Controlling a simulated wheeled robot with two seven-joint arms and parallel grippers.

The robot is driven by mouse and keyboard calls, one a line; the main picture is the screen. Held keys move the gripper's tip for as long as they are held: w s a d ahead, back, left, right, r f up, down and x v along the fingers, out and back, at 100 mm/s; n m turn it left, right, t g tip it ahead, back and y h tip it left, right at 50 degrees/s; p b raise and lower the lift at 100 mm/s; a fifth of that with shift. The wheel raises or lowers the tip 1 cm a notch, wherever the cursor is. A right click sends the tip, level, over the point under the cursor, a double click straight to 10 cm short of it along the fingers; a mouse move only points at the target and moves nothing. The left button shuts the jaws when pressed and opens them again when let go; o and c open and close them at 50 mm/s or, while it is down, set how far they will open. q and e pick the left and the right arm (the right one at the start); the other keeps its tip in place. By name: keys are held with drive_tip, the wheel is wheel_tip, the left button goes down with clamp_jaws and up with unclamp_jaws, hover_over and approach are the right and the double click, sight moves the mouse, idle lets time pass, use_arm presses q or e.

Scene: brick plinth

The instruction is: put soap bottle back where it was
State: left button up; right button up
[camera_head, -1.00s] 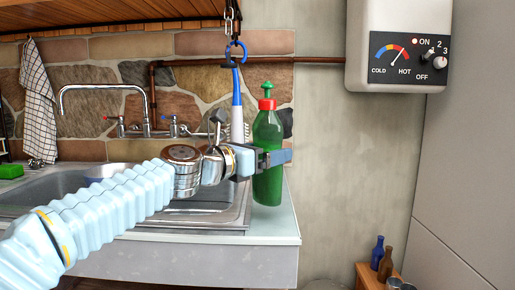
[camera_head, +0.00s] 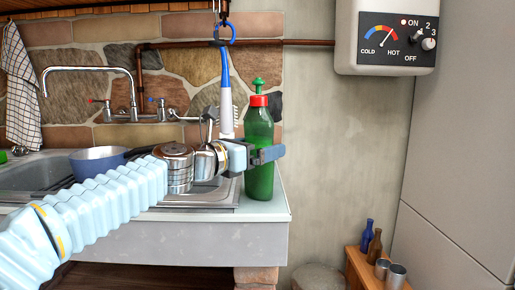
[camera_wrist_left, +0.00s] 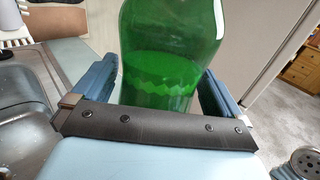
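The soap bottle (camera_head: 259,132) is green with a red collar and a green nozzle. It stands upright at the right end of the sink counter (camera_head: 268,209). My left gripper (camera_head: 268,156) has its fingers on either side of the bottle's body and is shut on it. In the left wrist view the bottle (camera_wrist_left: 168,50) fills the space between the two blue fingers. I cannot tell whether its base touches the counter. My right gripper is not in view.
A blue bowl (camera_head: 97,160) sits at the sink, left of my arm. A blue-and-white brush (camera_head: 225,95) hangs from a hook just left of the bottle. A water heater (camera_head: 387,38) is on the wall. A wooden stand (camera_head: 357,268) with small bottles and cups is at lower right.

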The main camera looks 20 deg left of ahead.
use_arm(q)
drive_tip(key=shift+r, duration=0.2)
drive_tip(key=v, duration=1.2)
drive_tip(key=shift+b, duration=0.35)
idle(0.5)
